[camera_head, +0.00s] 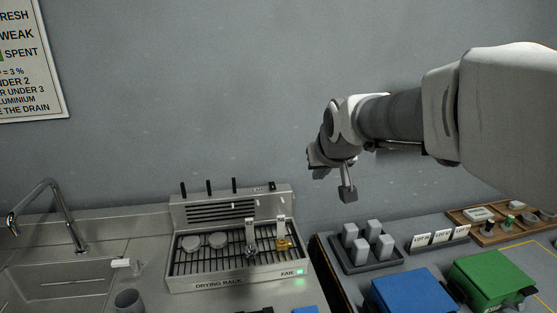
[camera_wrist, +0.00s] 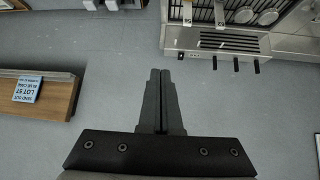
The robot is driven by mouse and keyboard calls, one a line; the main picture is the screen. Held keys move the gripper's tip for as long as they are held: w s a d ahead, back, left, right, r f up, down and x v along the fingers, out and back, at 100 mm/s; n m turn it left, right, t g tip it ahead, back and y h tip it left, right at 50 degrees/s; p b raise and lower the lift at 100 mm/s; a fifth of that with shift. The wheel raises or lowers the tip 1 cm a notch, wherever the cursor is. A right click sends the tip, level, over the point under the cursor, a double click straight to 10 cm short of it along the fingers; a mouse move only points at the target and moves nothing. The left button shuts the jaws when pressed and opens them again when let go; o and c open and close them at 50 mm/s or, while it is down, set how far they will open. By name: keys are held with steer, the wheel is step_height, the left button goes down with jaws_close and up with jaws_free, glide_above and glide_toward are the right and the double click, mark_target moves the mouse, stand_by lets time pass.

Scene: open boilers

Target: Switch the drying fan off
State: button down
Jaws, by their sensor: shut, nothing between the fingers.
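The drying rack (camera_head: 180,283) stands on the steel counter against the wall. A lit green lamp (camera_head: 299,271) sits beside a label that seems to read FAN on its front right edge. A small black part (camera_head: 273,186), possibly the fan switch, sits by a small label on top of the back panel at its right end; its position is unclear. The rack also shows upside down in the wrist view (camera_wrist: 215,42). My gripper (camera_head: 348,194) is shut and empty, raised to the right of the rack and apart from it. Its closed fingers show in the wrist view (camera_wrist: 160,75).
Several black pegs, one of them here (camera_head: 208,186), stand up from the rack's back panel. Discs and tagged parts lie on the grille. A sink with a tap (camera_head: 45,188) is at left. Grey blocks, blue (camera_head: 410,292) and green (camera_head: 490,278) boxes stand at right.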

steer(key=w+a+f+t, duration=0.1)
steer(key=w+a+f, duration=0.2)
steer(key=w, duration=0.6)
steer(key=w+a+f+n+t+y, duration=0.1)
steer(key=w+a+f, duration=0.3)
steer(key=w, duration=0.5)
steer(key=shift+w+a, duration=0.35)
steer(key=shift+a, duration=0.2)
steer(key=shift+f, duration=0.15)
steer(key=p, duration=0.2)
glide_above(275, 185)
steer(key=s, duration=0.1)
steer(key=f, duration=0.5)
steer(key=shift+s+d+f, duration=0.1)
steer(key=shift+d+f, duration=0.1)
steer(key=shift+f, duration=0.05)
steer(key=f, duration=0.3)
steer(key=shift+w+a+f, duration=0.1)
steer(key=shift+w, duration=0.3)
steer(key=shift+w+f+p, duration=0.1)
steer(key=shift+f+p, duration=0.2)
steer(key=shift+f, duration=0.25)
steer(key=shift+w+p, duration=0.1)
steer(key=shift+p, duration=0.25)
